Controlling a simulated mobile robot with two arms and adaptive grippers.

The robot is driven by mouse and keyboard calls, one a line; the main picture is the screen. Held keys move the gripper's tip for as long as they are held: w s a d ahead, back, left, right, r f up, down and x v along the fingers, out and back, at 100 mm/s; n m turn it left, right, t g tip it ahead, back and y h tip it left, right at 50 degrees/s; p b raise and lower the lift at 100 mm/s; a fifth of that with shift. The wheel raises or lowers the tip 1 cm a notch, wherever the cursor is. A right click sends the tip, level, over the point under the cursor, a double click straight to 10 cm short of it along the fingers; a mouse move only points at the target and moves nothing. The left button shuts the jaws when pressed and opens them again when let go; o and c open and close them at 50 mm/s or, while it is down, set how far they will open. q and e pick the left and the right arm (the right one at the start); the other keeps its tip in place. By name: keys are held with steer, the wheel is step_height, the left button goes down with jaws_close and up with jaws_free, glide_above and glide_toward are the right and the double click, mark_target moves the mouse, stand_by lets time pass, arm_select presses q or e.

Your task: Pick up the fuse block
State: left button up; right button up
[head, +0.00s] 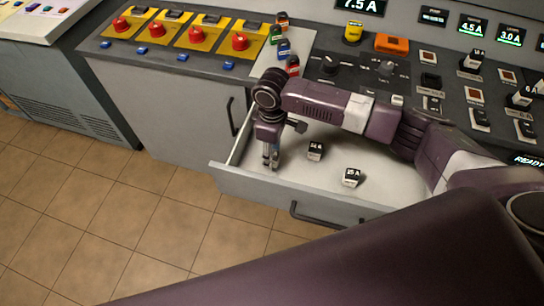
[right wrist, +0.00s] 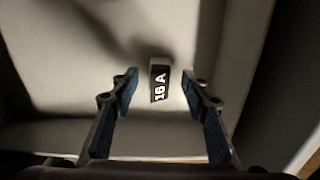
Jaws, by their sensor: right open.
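My right gripper (head: 270,159) points down into the left part of the open drawer (head: 270,187). It is open and empty. In the right wrist view a dark fuse block with a white "16 A" label (right wrist: 159,82) lies on the light drawer floor, beyond and between the open fingertips (right wrist: 163,85), touching neither. In the head view a dark block with a white label (head: 315,150) lies right of the gripper; its small print is hard to read. Another block, with a white top reading about "25 A" (head: 351,177), lies farther right. I cannot tell which is the 16 A one. My left gripper is out of view.
The drawer has raised walls and a dark front handle (head: 322,216). Above it is a console with red buttons on yellow plates (head: 240,42), coloured blocks (head: 284,49), an orange block (head: 392,44) and several switches. The tiled floor (head: 150,215) in front is clear.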

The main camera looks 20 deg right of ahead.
steer(key=shift+f, duration=0.5)
jaws_close()
